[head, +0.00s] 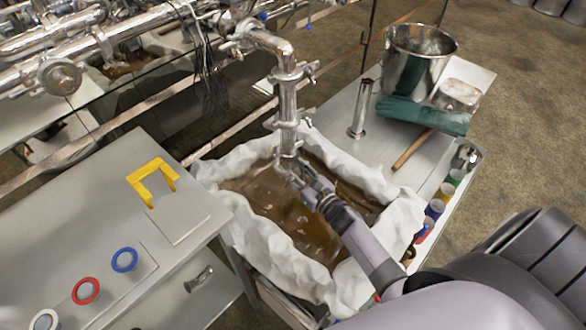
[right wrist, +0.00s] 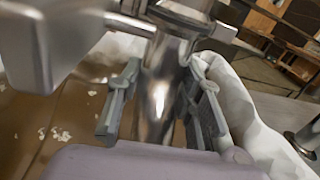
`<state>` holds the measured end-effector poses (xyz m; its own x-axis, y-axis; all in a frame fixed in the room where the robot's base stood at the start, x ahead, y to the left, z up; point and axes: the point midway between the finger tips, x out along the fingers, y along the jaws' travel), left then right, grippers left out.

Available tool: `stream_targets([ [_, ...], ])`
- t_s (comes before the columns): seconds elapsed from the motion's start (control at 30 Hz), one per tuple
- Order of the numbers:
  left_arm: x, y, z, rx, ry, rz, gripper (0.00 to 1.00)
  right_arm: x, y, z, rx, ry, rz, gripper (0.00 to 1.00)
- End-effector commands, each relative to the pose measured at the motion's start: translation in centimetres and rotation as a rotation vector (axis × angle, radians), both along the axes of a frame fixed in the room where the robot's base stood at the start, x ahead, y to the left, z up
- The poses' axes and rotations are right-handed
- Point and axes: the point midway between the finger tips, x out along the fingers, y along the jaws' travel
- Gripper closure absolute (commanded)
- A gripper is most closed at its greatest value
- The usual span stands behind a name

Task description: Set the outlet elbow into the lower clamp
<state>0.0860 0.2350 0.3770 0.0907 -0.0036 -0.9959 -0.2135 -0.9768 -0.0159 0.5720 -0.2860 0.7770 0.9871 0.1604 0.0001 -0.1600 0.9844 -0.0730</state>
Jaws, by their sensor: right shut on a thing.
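The outlet elbow (head: 287,162) is a shiny metal pipe piece below the vertical pipe, over the lined basin. My right gripper (head: 294,178) is shut on it. In the right wrist view the elbow (right wrist: 160,85) stands between the two grey fingers of my right gripper (right wrist: 161,108). The lower clamp (head: 288,124) is a metal ring on the vertical pipe, just above the elbow. A clamp band also shows above the elbow in the right wrist view (right wrist: 182,14). The elbow's top meets or nearly meets the clamp; I cannot tell whether it is seated. My left gripper is not in view.
The basin's white crumpled liner (head: 262,248) surrounds brown liquid (head: 275,200). A steel pot (head: 418,60), green gloves (head: 425,115) and a metal cylinder (head: 360,108) stand on the right-hand counter. The left counter holds a yellow bracket (head: 152,174) and coloured rings (head: 124,260).

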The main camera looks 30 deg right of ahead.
Motion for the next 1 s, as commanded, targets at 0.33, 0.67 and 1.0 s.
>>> stream_targets([
  [0.33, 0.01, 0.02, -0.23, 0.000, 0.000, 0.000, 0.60, 0.30, 0.02, 0.06, -0.001, -0.003, 0.000, 0.99],
  [0.67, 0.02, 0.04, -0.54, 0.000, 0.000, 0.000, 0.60, 0.70, 0.06, 0.07, 0.000, -0.003, 0.001, 0.99],
  [1.0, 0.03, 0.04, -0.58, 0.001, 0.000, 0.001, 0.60, 0.79, 0.06, 0.07, 0.000, -0.001, 0.000, 0.60],
])
